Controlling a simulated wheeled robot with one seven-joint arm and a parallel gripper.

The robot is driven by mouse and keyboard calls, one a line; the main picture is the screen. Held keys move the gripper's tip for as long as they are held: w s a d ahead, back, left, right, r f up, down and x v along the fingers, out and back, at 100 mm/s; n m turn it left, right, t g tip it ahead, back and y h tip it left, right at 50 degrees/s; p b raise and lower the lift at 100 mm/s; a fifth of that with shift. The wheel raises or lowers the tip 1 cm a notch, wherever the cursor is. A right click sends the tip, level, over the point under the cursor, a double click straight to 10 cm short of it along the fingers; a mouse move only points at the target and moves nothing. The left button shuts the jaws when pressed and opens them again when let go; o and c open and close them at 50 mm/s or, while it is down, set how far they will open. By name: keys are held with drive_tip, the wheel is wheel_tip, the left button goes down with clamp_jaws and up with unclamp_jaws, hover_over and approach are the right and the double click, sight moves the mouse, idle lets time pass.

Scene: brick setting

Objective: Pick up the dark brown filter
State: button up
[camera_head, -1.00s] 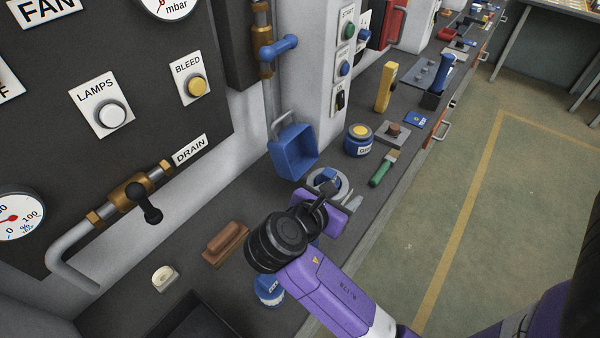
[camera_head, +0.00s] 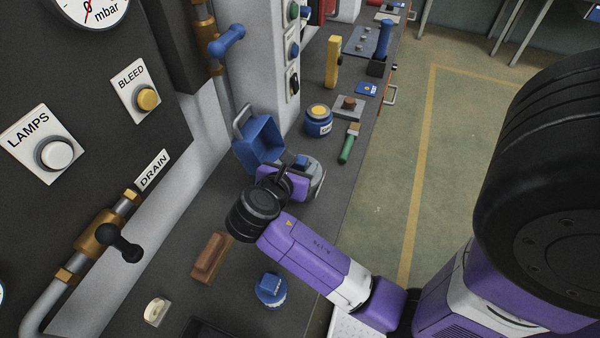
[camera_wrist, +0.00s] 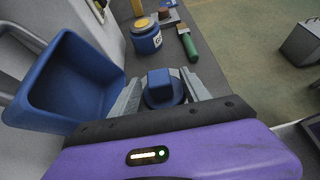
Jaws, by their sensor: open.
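No object clearly reads as a dark brown filter. A reddish-brown block with a raised grip (camera_head: 209,258) lies on the dark counter, left of my arm in the head view. A small brown knob on a grey plate (camera_head: 348,106) is farther back. My gripper (camera_wrist: 160,76) is open and points along the counter. A blue round piece with a raised blue grip (camera_wrist: 160,88) shows between its grey fingers in the wrist view. I cannot tell whether they touch it. In the head view, my wrist partly hides this blue piece (camera_head: 301,162).
A blue open scoop (camera_head: 259,142) stands close to the gripper's left. A blue jar with a yellow lid (camera_head: 318,121) and a green-handled brush (camera_head: 348,147) lie beyond. Another blue knobbed piece (camera_head: 271,290) and a cream piece (camera_head: 156,311) are nearer. The wall panel borders the counter.

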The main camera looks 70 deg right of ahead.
drive_tip(key=shift+d+f, duration=0.3)
drive_tip(key=shift+d, duration=0.25)
clamp_jaws()
drive_tip(key=shift+f, duration=0.1)
drive_tip(key=shift+s+a+f, duration=0.1)
drive_tip(key=shift+a+f, duration=0.05)
idle(0.8)
